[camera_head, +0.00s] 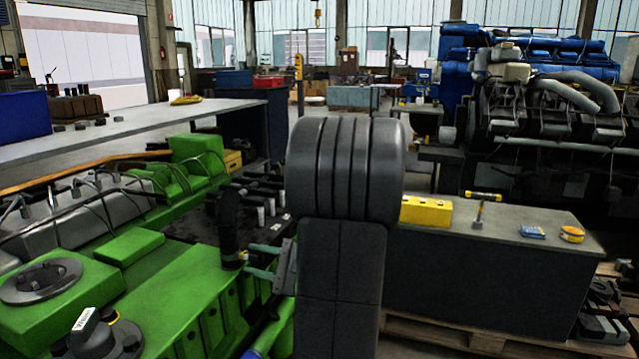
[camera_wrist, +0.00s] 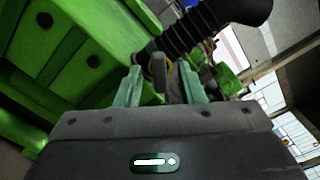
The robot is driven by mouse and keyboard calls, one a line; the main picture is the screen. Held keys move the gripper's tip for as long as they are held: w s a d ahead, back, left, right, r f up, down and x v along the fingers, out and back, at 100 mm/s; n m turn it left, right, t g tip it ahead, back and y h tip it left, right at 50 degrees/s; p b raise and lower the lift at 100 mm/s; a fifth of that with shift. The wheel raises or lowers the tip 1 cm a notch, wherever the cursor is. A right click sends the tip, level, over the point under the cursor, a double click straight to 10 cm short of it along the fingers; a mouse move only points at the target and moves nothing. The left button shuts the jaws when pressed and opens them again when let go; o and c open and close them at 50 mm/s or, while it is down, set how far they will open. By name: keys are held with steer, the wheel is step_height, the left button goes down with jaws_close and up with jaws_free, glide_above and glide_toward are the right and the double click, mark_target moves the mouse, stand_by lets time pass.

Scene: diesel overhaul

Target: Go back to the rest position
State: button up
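My gripper (camera_head: 256,260) is beside the green engine (camera_head: 190,300) in the head view, with its teal fingers pointing left. In the wrist view my gripper (camera_wrist: 161,84) has its two fingers spread apart. A grey piece with a yellow ring (camera_wrist: 172,76) shows between or just beyond the fingertips; I cannot tell whether it touches them. A black ribbed hose (camera_wrist: 205,28) passes just beyond the fingers. The hose's lower end (camera_head: 230,240) is close to the fingertips in the head view. My dark arm hides part of the engine's right side.
A dark workbench (camera_head: 480,275) on a pallet stands at the right, with a yellow box (camera_head: 426,211), a hammer (camera_head: 479,214) and small tins on top. A long grey table (camera_head: 130,125) stands at the back left. A blue engine (camera_head: 540,90) stands at the back right.

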steer(key=shift+d, duration=0.1)
steer(key=p+v, duration=0.2)
steer(key=v, duration=1.1)
steer(key=b+x, duration=0.1)
steer(key=x, duration=1.2)
steer(key=shift+a+r, duration=0.2)
steer(key=shift+d+m+p, duration=0.1)
steer(key=shift+m+p, duration=0.75)
steer(key=shift+m, duration=0.05)
steer(key=shift+r+m+p, duration=0.1)
steer(key=shift+m+p, duration=1.1)
steer(key=shift+p, duration=0.05)
steer(key=shift+m+p, duration=1.2)
steer(key=shift+f+m+p, duration=0.25)
steer(key=shift+m+p, duration=0.6)
steer(key=shift+m, duration=0.35)
